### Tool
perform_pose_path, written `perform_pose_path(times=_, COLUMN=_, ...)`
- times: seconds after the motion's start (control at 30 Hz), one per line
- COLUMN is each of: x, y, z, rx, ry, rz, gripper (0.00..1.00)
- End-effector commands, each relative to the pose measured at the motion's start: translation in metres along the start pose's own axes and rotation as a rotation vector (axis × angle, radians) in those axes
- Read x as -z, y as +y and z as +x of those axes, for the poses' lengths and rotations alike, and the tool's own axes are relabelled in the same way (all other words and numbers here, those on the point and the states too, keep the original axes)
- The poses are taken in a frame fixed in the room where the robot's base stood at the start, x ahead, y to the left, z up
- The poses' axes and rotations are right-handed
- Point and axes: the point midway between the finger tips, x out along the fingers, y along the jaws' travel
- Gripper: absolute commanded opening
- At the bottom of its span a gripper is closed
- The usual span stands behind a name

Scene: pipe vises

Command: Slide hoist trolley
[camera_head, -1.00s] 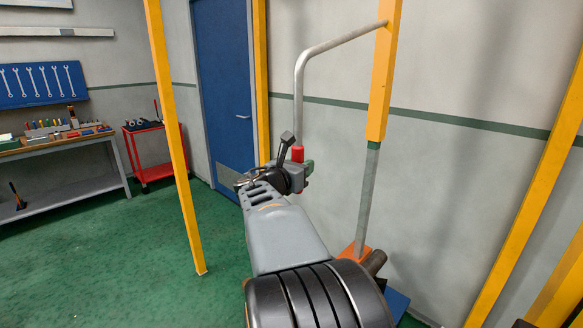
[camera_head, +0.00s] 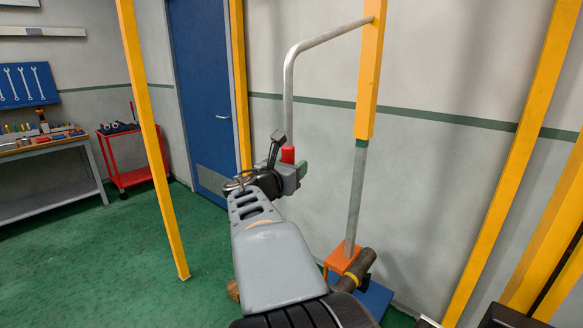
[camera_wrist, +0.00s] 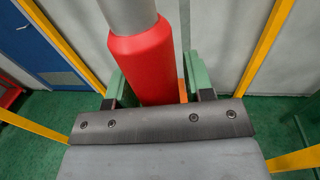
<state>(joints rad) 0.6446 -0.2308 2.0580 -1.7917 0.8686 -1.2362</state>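The hoist trolley shows a yellow upright piece (camera_head: 369,80) with a grey post (camera_head: 356,195) below it. A bent grey bar (camera_head: 318,42) runs from its upper part, left and down, to a red handle (camera_head: 288,154). My gripper (camera_head: 290,172) is at this handle in the head view. In the wrist view, the red handle (camera_wrist: 142,62) stands between the two green fingers of my gripper (camera_wrist: 158,85), which looks shut on it. A narrow gap shows beside the right finger. The handle's lower end is hidden.
An orange block (camera_head: 342,260) and a dark pipe (camera_head: 357,268) are at the post's foot. Yellow posts stand left (camera_head: 150,130) and right (camera_head: 512,160). A red cart (camera_head: 130,160), workbench (camera_head: 50,180) and blue door (camera_head: 205,90) are behind. Green floor on the left is clear.

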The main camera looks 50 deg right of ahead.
Motion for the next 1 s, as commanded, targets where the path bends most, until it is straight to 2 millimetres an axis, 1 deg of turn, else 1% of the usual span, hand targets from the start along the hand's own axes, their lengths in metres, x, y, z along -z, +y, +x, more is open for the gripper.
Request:
perform_pose_path(times=0.03, x=0.0, y=0.0, z=0.0, rx=0.0, ry=-0.001, rz=0.0, gripper=0.53)
perform_pose_path(times=0.1, x=-0.001, y=0.0, z=0.0, rx=0.001, ry=-0.001, rz=0.001, gripper=0.59)
perform_pose_path(times=0.33, x=-0.001, y=0.0, z=0.0, rx=0.001, ry=-0.002, rz=0.002, gripper=0.59)
perform_pose_path(times=0.47, x=-0.001, y=0.0, z=-0.008, rx=-0.001, ry=-0.003, rz=0.003, gripper=0.59)
perform_pose_path(times=0.57, x=-0.001, y=0.001, z=-0.023, rx=-0.003, ry=-0.004, rz=0.004, gripper=0.59)
perform_pose_path(times=0.8, x=-0.001, y=0.001, z=-0.074, rx=-0.006, ry=-0.004, rz=0.004, gripper=0.59)
perform_pose_path(times=1.0, x=0.0, y=0.001, z=-0.109, rx=-0.005, ry=-0.002, rz=0.004, gripper=0.59)
